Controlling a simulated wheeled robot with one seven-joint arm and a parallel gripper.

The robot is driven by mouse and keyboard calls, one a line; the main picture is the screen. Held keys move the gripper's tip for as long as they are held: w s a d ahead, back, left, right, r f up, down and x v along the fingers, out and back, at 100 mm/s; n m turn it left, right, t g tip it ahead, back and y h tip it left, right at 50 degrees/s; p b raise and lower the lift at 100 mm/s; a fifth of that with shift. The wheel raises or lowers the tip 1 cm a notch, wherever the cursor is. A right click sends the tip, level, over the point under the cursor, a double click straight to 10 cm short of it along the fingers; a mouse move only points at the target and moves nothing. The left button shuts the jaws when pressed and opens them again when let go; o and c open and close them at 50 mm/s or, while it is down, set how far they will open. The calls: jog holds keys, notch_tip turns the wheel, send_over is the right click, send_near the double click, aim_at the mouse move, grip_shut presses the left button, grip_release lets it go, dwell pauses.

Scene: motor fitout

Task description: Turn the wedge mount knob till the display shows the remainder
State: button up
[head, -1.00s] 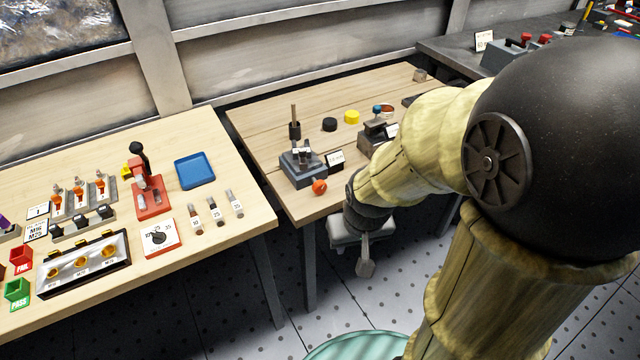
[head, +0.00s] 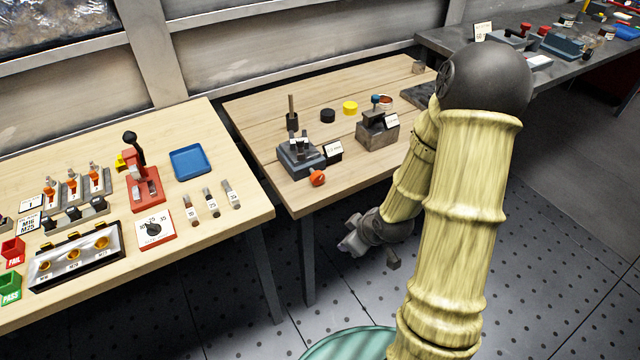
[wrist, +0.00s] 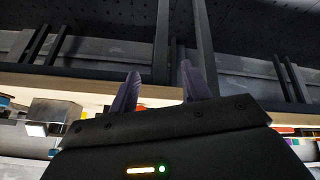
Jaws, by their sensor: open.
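A dark grey block fixture (head: 300,158) with an orange knob (head: 317,178) at its front stands near the front edge of the middle wooden table. It looks like the wedge mount. A small white-faced display or card (head: 332,151) stands at its right; its text is too small to read. My gripper (head: 350,247) hangs below and in front of that table, apart from the knob. In the wrist view its two dark fingers (wrist: 160,85) are spread with nothing between them. The wrist view does not clearly show the knob.
A second fixture with a blue-topped knob (head: 377,128) stands to the right on the same table (head: 262,115). Black and yellow caps (head: 350,107) lie behind. The left table holds a red press (head: 145,185), a dial and a blue tray (head: 190,162). Open floor lies in front.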

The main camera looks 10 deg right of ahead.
notch_tip(320, 180, down, 4)
jog(key=w+a+n+t+y+b, duration=0.1)
jog(key=w+n+t+y, duration=0.1)
jog(key=t+y, duration=0.1)
jog(key=d+r+t, duration=0.1)
jog(key=t, duration=0.1)
jog(key=w+r+t+b, duration=0.1)
jog(key=t, duration=0.2)
jog(key=w+d+r+m+t, duration=0.1)
jog(key=r+t, duration=0.1)
jog(key=t, duration=0.1)
jog(key=shift+d, duration=0.3)
jog(key=shift+b, duration=0.4)
jog(key=b, duration=0.4)
send_near(319, 180)
jog(key=x, duration=0.9)
jog(key=shift+w+a, duration=0.1)
jog(key=shift+w, duration=0.2)
jog(key=c, duration=0.7)
